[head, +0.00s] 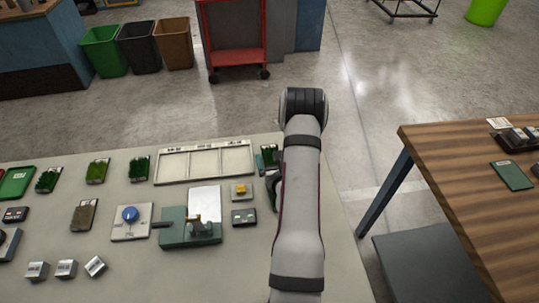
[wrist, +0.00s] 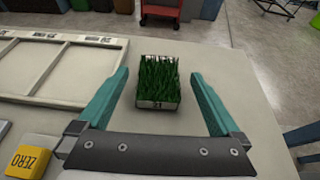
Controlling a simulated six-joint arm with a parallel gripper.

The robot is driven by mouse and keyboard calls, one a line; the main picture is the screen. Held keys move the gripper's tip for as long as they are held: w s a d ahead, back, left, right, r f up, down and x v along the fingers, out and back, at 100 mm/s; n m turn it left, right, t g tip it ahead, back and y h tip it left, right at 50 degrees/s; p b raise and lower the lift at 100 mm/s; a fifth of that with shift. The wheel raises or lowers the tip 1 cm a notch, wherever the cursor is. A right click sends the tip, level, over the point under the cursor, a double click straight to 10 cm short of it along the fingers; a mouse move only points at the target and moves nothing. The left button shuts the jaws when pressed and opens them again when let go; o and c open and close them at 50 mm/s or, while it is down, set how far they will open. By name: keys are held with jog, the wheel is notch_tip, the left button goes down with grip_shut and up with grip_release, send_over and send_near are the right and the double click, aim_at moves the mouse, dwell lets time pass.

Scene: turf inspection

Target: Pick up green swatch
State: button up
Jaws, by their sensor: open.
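A green grass swatch (wrist: 158,82) with a small label on its near side sits upright on the pale table in the wrist view. My gripper (wrist: 160,90) is open, with one teal finger on each side of the swatch and visible gaps between. The swatch is not held. In the head view my arm covers most of the gripper and its surroundings. Other grass swatches lie to the left in the head view: green ones (head: 48,180), (head: 97,171) and (head: 139,168), and a brownish one (head: 84,215).
A three-compartment tray (head: 157,168) lies left of my gripper, its visible compartments empty. Nearer are a yellow ZERO button (wrist: 30,157), a green device (head: 190,237), a blue knob (head: 130,214) and metal blocks (head: 66,268). A wooden table (head: 450,170) stands to the right.

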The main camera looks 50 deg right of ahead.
aim_at(271, 154)
jog(key=x, duration=0.3)
jog(key=shift+a, duration=0.1)
jog(key=c, duration=1.3)
jog(key=shift+r, duration=0.15)
jog(key=shift+c, duration=0.2)
